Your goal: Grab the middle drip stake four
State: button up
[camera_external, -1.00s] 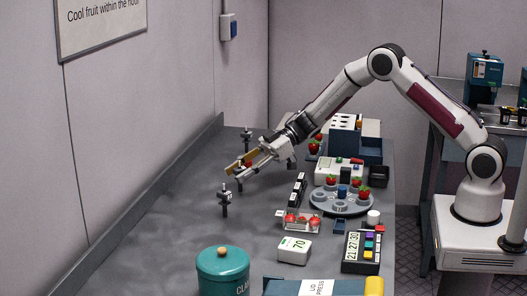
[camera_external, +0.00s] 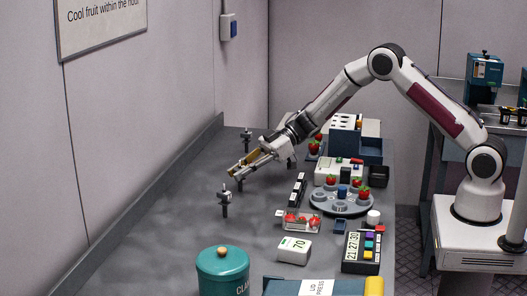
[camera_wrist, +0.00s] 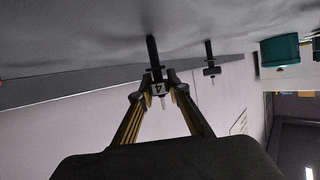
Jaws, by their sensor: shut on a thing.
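Drip stake four (camera_wrist: 157,88), a dark upright stake with a white tag marked 4, sits between my fingertips in the wrist view. My gripper (camera_wrist: 155,82) is shut on it near the tag. In the external view my gripper (camera_external: 235,171) is low over the far-left part of the bench, and its fingers largely hide the held stake. Another stake (camera_external: 225,200) stands nearer the camera, and one more (camera_external: 246,140) stands farther back. A second stake (camera_wrist: 211,70) also shows to the right in the wrist view.
A round grey tray with strawberries (camera_external: 341,207) and a clear punnet of berries (camera_external: 301,222) lie to the right. A teal canister (camera_external: 222,270) stands at the front. The bench to the left of the stakes is clear.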

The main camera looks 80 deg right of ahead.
aim_at(240, 168)
jog(key=shift+r, duration=5)
